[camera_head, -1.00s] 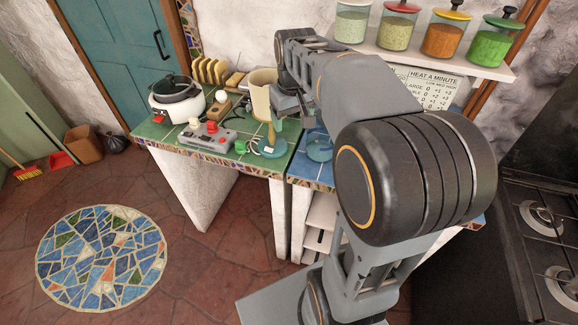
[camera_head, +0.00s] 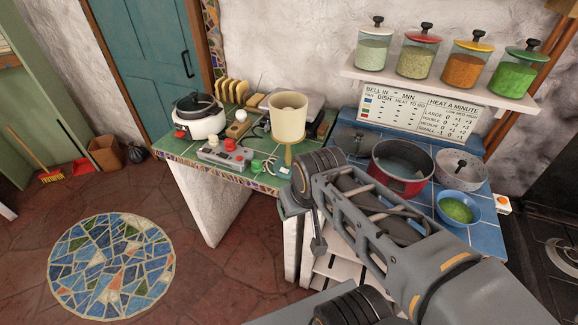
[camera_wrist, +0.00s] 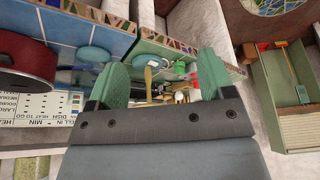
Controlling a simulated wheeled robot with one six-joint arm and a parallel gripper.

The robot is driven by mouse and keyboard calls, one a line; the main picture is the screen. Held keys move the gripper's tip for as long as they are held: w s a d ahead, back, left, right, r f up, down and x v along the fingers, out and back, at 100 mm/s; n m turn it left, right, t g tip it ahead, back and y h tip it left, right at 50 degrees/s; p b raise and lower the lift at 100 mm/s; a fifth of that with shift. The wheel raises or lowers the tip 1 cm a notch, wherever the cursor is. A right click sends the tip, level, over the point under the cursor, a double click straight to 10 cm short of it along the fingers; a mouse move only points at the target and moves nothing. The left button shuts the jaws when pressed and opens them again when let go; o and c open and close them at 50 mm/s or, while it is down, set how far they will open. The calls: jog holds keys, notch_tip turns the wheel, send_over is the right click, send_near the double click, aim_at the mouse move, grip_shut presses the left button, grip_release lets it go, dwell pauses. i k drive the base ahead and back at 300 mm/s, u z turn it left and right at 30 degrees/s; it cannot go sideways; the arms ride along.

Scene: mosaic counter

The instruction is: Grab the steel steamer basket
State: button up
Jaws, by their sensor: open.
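The likely steel steamer basket is a round grey vessel with small dark specks (camera_head: 461,168) on the blue-tiled counter at the right in the head view. It stands to the right of a red pot (camera_head: 401,170) and behind a blue bowl of green food (camera_head: 459,208). I cannot make out the basket in the wrist view. My gripper (camera_wrist: 160,82) is open in the wrist view, its two green fingers spread with nothing held between them. In the head view my arm crosses in front of the counter, and the gripper is left of the basket, well apart from it.
The red pot also shows in the wrist view (camera_wrist: 28,62). A green-tiled counter (camera_head: 215,178) at left holds a white cooker (camera_head: 200,122), a grey control box (camera_head: 226,155) and a beige container (camera_head: 287,117). A shelf of jars (camera_head: 440,84) hangs above. A stove is at far right.

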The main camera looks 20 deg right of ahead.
aim_at(456, 169)
jog(key=z, duration=1.55)
jog(key=k, duration=1.25)
jog(key=z, duration=0.4)
jog(key=i, duration=1.65)
jog(key=u, duration=0.5)
